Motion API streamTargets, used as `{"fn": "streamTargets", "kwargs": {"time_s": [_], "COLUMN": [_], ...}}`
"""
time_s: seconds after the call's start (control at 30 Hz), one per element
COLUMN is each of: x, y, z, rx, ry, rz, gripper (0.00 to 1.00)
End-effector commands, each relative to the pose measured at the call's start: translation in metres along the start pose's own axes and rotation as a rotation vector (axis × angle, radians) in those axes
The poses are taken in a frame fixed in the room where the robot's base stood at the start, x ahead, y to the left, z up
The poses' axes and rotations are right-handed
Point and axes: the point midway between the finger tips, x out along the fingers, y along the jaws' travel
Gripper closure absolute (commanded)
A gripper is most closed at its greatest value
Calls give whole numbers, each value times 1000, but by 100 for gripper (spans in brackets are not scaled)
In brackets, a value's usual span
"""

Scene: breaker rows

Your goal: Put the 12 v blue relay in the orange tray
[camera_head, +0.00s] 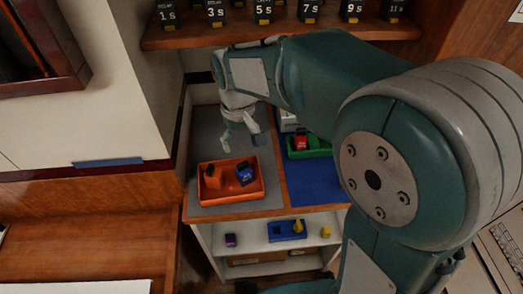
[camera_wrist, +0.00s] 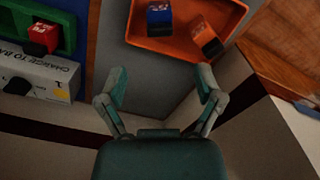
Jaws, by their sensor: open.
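The orange tray (camera_head: 230,198) sits on the grey part of the counter; it also shows at the top of the wrist view (camera_wrist: 180,48). A blue relay (camera_head: 245,174) is inside the tray on its right side in the head view, and it shows near the top of the wrist view (camera_wrist: 159,18). Its label is too small to read. An orange relay (camera_head: 212,178) is in the same tray, seen too in the wrist view (camera_wrist: 206,39). My gripper (camera_head: 242,143) is open and empty, above and behind the tray, apart from it. Its spread fingers show in the wrist view (camera_wrist: 162,86).
A green tray (camera_head: 312,153) with a red relay (camera_head: 302,143) stands to the right, beside a white box (camera_wrist: 40,75). A blue mat (camera_head: 313,182) is bare in front. Below, a shelf holds a blue tray (camera_head: 286,235). Numbered relays stand on a wooden shelf (camera_head: 220,37) above.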

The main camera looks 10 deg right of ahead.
Motion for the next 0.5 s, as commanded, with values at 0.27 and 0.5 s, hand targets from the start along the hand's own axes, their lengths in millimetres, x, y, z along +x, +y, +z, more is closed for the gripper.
{"fn": "streamTargets", "kwargs": {"time_s": [0.27, 0.5], "x": [-13, -43], "y": [10, 33], "z": [14, 60], "rx": [32, 130], "ry": [35, 139], "rz": [3, 18], "gripper": [15, 15]}}
